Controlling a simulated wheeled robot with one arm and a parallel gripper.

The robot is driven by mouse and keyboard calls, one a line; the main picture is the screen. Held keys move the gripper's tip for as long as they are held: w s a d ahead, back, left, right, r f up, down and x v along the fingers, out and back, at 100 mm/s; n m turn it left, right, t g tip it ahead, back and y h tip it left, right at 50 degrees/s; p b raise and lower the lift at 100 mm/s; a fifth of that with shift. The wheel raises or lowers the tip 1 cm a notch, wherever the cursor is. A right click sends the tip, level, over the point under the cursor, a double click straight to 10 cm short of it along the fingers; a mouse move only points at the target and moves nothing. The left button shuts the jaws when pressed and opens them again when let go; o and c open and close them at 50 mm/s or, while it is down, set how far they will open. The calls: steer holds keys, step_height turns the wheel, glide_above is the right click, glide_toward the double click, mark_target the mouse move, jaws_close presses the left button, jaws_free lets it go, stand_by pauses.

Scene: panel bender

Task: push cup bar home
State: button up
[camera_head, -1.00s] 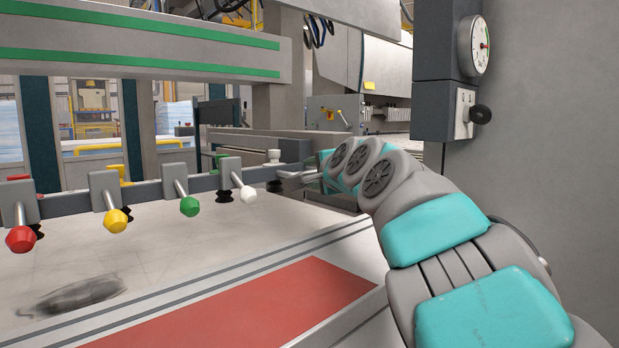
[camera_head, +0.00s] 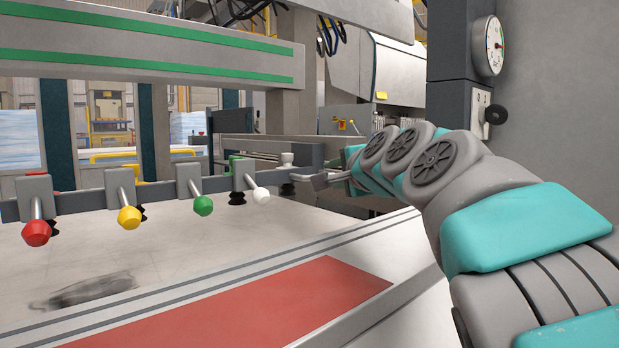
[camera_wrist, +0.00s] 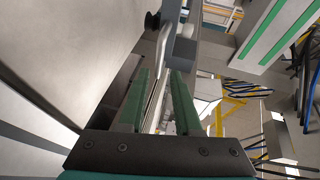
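The cup bar (camera_head: 75,205) is a dark rail crossing the left half of the head view. It carries grey clamps with red (camera_head: 36,233), yellow (camera_head: 129,218), green (camera_head: 203,206) and white (camera_head: 261,195) knobs, and black suction cups under it. A pale metal handle (camera_head: 316,180) sticks out at its right end; it also shows in the wrist view (camera_wrist: 162,50). My gripper (camera_wrist: 160,75) is at this handle. Its two green fingers stand apart, with a pale strip visible in the gap. Whether either finger touches the handle is unclear.
A pale table (camera_head: 190,255) lies below the bar, with a red strip (camera_head: 260,305) along its front. A beam with green stripes (camera_head: 150,50) spans above. A grey column with a gauge (camera_head: 490,47) and a black-knobbed switch stands at right, close to my arm.

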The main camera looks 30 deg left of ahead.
steer(key=s, duration=0.2)
steer(key=s+a+r+n+g+b, duration=0.1)
steer(key=s, duration=0.2)
steer(key=s+a+r+g+y, duration=0.1)
steer(key=s, duration=0.2)
steer(key=shift+s+a+r+n, duration=0.1)
steer(key=shift+s+a+n, duration=0.1)
steer(key=shift+n, duration=0.1)
steer(key=c, duration=0.4)
steer(key=s+g, duration=0.1)
steer(key=s, duration=0.1)
steer(key=s+n+g+b, duration=0.1)
steer(key=s, duration=0.2)
steer(key=s+g+b, duration=0.1)
steer(key=s, duration=0.1)
steer(key=shift+s+d+r+n+y, duration=0.25)
steer(key=shift+s+r+n+y, duration=0.05)
steer(key=shift+s+r, duration=0.05)
jaws_close()
glide_toward(222, 183)
steer(key=shift+g, duration=0.4)
steer(key=x, duration=0.5)
steer(key=shift+w+d+f, duration=0.15)
steer(key=shift+w+f, duration=0.1)
steer(key=shift+w+a, duration=0.25)
steer(key=shift+a, duration=0.5)
steer(key=shift+a, duration=0.1)
